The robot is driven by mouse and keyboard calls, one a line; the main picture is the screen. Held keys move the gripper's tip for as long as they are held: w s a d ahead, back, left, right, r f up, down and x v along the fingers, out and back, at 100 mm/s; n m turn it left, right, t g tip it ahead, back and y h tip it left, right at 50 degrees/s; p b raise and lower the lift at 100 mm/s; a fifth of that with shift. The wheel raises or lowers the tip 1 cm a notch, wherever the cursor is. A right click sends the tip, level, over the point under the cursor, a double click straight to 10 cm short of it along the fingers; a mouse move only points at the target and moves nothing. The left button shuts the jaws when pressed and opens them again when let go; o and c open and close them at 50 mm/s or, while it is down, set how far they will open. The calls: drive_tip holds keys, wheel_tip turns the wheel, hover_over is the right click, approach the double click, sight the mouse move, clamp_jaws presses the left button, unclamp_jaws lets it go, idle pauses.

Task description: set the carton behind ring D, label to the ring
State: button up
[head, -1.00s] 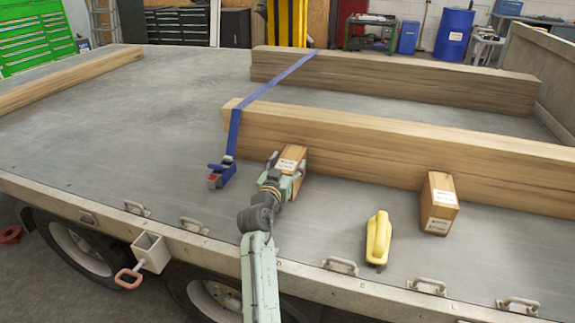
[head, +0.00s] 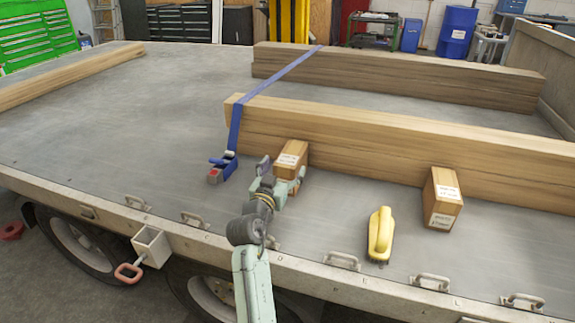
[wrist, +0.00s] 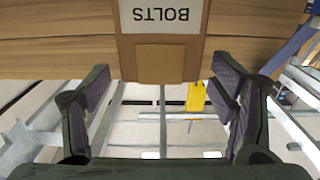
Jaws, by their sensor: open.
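A brown carton (head: 291,158) with a pale label on its top stands against the near timber stack. In the wrist view the carton (wrist: 160,63) is at top centre, with a label reading "BOLTS" upside down. My gripper (head: 281,173) is open and empty at the carton's near side; its fingers (wrist: 160,88) are spread wide, with the carton beyond and between them. Several metal rings line the deck's near edge. One ring (head: 271,242) is partly hidden behind my arm; the edge letters are too small to read surely. The carton's near face is mostly hidden in the head view.
A second labelled carton (head: 442,200) stands right, by the timber stack (head: 370,140). A yellow handled tool (head: 380,234) lies between it and my arm. A blue strap ratchet (head: 222,167) lies left of my gripper.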

drive_tip(key=shift+v, duration=0.95)
